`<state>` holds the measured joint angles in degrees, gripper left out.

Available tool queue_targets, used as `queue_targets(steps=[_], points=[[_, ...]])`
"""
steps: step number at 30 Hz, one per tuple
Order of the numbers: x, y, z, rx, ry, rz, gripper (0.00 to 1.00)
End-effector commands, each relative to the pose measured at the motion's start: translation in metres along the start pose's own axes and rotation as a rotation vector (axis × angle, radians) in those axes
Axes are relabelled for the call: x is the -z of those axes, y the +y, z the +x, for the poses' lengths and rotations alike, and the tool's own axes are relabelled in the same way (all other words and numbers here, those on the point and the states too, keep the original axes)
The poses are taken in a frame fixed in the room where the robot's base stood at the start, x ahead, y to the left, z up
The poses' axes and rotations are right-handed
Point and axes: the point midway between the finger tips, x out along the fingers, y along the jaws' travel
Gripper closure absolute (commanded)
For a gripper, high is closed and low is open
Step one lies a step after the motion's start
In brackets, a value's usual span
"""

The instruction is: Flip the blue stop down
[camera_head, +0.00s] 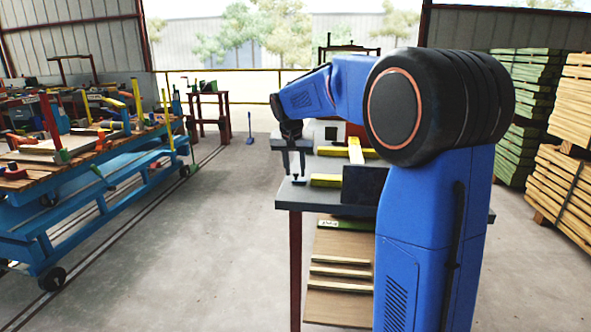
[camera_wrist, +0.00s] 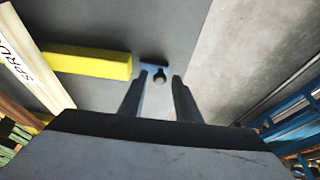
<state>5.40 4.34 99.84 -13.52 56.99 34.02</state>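The blue stop (camera_wrist: 154,66) is a small blue piece on the dark grey tabletop in the wrist view, with a round dark knob or hole (camera_wrist: 160,77) at its near side. My gripper (camera_wrist: 162,84) is open, its two dark fingers apart and pointing down at the tabletop. The dark round part shows in the gap between the fingertips; I cannot tell whether it is touched. In the head view my gripper (camera_head: 296,176) is over the left part of the table, and the blue stop cannot be made out there. Whether the stop is up or down is not clear.
A yellow bar (camera_wrist: 90,62) lies beside the stop on the grey table (camera_head: 320,197). A pale board with lettering (camera_wrist: 32,62) lies farther left in the wrist view. A blue workbench (camera_head: 90,190) stands at left, stacked timber (camera_head: 565,150) at right. Open floor lies between the benches.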

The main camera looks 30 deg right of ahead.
Motion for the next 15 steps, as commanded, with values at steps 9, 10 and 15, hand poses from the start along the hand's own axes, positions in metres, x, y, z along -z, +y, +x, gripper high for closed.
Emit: queue_targets(steps=[9, 10, 15], points=[[0.000, 0.000, -0.001, 0.001, 0.000, 0.000, 0.65], [0.000, 0.000, -0.002, 0.001, 0.001, 0.000, 0.65], [0.001, -0.001, -0.017, 0.001, 0.002, 0.000, 0.65]])
